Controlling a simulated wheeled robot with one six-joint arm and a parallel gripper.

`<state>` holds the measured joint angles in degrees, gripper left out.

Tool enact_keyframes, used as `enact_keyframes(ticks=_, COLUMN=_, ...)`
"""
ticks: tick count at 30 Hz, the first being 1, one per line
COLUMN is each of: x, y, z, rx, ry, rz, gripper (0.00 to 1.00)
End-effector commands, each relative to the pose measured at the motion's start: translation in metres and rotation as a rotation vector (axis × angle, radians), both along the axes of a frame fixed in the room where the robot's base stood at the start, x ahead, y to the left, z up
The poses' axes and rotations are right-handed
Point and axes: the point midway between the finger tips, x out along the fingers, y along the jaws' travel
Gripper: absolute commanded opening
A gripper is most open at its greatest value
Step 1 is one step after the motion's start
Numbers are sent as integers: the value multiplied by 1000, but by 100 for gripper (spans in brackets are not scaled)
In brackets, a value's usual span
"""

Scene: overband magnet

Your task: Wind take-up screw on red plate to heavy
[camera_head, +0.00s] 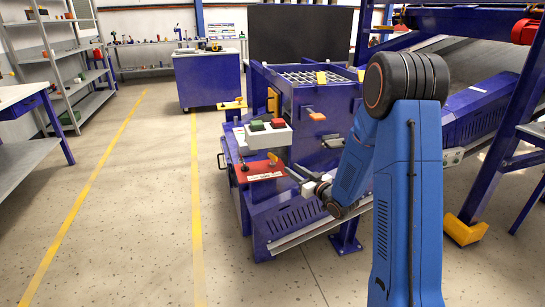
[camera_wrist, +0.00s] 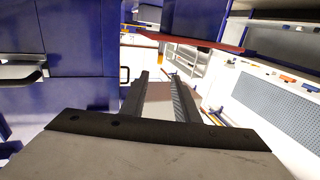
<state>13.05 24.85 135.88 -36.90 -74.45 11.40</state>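The red plate (camera_head: 246,173) lies on the left side of the blue machine in the head view, with a pale label strip along its front edge. An orange-yellow handle (camera_head: 273,158) stands at its upper right; I cannot tell whether it is the take-up screw. The heavy mark is too small to read. My gripper (camera_head: 296,173) is just right of the plate, low beside the machine. In the wrist view my gripper (camera_wrist: 160,88) has its two dark fingers apart, with no object visible between them. A red edge (camera_wrist: 195,41) under a blue block crosses the top there; I cannot tell whether it is the plate.
A white box with green and red buttons (camera_head: 268,133) sits just above the plate. An orange handle (camera_head: 316,116) projects from the machine's front. A grey loop handle (camera_wrist: 22,74) is at left in the wrist view. The floor left of the yellow line (camera_head: 196,220) is clear.

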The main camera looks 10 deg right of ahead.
Motion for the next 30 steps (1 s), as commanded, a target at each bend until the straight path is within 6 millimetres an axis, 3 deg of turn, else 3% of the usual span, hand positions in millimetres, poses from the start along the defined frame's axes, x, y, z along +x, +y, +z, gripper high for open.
enact_keyframes(ticks=21, x=115, y=48, z=0, rx=0, ry=0, rz=0, gripper=28)
enact_keyframes(ticks=30, x=140, y=57, z=0, rx=0, ry=1, rz=-1, gripper=28)
